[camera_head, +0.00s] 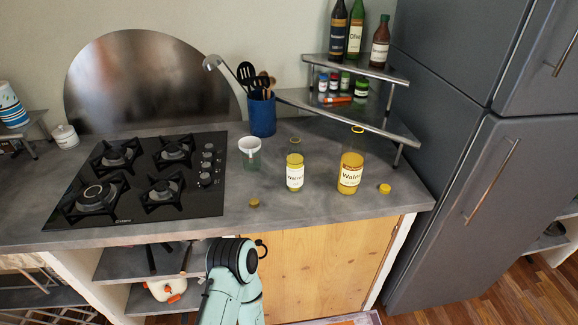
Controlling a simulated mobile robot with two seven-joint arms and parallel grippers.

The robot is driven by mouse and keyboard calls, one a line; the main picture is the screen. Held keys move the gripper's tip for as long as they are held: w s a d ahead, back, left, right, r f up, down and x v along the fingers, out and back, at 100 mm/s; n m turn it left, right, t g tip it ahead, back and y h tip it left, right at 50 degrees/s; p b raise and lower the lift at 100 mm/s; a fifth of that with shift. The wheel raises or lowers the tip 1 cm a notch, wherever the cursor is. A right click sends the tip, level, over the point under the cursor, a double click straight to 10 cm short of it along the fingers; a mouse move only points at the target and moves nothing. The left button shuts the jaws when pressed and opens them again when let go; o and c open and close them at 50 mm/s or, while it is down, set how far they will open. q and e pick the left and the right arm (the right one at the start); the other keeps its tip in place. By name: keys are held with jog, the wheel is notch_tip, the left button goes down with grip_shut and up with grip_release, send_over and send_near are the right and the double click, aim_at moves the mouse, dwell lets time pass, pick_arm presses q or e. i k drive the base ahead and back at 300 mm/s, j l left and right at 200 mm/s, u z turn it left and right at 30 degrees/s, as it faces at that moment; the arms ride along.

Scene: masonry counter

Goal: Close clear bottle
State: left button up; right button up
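Two see-through bottles with yellow contents and white labels stand upright on the grey counter (320,205). The shorter bottle (295,160) is left of the taller bottle (352,160). A yellow ring shows at the taller one's mouth; the shorter one's top is too small to read. A yellow cap (385,188) lies right of the taller bottle. A darker yellow cap (254,202) lies near the counter's front edge. One of my pale green arms shows low in front of the counter, apparently the left. Its fingers are not visible. No right gripper shows.
A clear glass with a white top (250,147) and a blue utensil holder (262,117) stand behind. A black gas hob (140,180) is left. A corner shelf (350,110) holds bottles and small jars. A grey fridge (490,190) bounds the right.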

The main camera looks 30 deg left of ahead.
aim_at(294, 157)
jog(key=j+u, duration=0.1)
jog(key=u, duration=0.35)
jog(key=j+u, duration=0.1)
jog(key=u, duration=0.35)
jog(key=i+u, duration=0.1)
jog(key=u, duration=0.35)
jog(key=i+j+z, duration=0.1)
jog(key=z, duration=0.2)
jog(key=j+z, duration=0.25)
jog(key=i+l, duration=0.05)
